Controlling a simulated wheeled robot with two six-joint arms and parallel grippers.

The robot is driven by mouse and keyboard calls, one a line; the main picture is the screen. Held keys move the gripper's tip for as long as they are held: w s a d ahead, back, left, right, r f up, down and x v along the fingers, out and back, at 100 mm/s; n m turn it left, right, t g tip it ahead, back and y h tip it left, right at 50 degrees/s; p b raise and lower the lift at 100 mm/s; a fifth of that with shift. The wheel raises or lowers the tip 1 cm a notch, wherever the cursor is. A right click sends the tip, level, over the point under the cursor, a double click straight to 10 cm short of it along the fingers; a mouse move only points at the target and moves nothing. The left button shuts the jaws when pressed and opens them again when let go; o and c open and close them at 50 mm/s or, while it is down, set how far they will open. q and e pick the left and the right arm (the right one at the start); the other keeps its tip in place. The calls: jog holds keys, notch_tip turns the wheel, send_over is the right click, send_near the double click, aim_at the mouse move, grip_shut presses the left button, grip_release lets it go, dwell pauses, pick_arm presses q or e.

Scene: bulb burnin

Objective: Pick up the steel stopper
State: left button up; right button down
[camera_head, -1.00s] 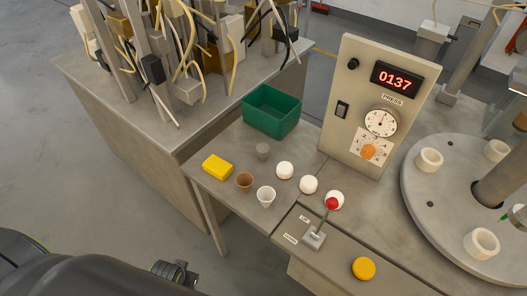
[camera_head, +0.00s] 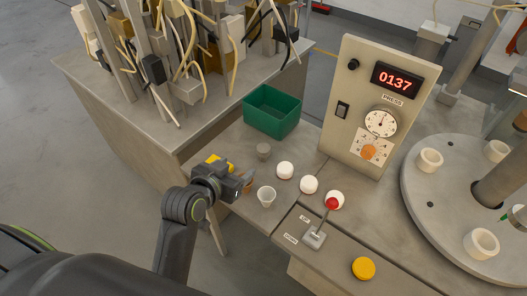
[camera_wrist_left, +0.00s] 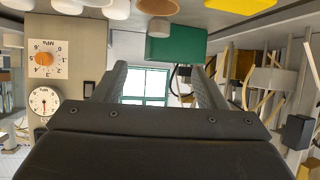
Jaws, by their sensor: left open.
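The steel stopper (camera_head: 263,151) is a small grey plug standing on the bench in front of the green bin (camera_head: 272,112). In the wrist view, which is upside down, a grey piece that looks like it (camera_wrist_left: 159,28) shows near the top edge, by the bin (camera_wrist_left: 176,46). My left gripper (camera_head: 244,180) is over the bench's left part, nearer the camera than the stopper and apart from it. Its two fingers (camera_wrist_left: 160,70) are spread with nothing between them. My right gripper is out of view.
The gripper partly hides a yellow block (camera_head: 213,160) and a brown stopper (camera_head: 249,186). Several white round pieces (camera_head: 285,170) continue toward the red-knobbed lever (camera_head: 331,204). The gauge panel (camera_head: 352,110) rises behind.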

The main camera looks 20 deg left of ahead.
pick_arm(q)
jog(key=p, duration=0.2)
send_near(262, 150)
jog(key=x, duration=0.4)
jog(key=shift+w+f, duration=0.15)
jog(key=shift+w, duration=0.1)
jog(key=shift+w+f, duration=0.1)
jog(key=shift+w, duration=0.25)
jog(key=x, duration=0.3)
jog(key=shift+d+p, duration=0.1)
jog(key=shift+p, duration=0.3)
jog(key=shift+w+f, duration=0.45)
jog(key=shift+w, duration=0.1)
jog(key=shift+c, duration=0.4)
jog(key=c, duration=1.1)
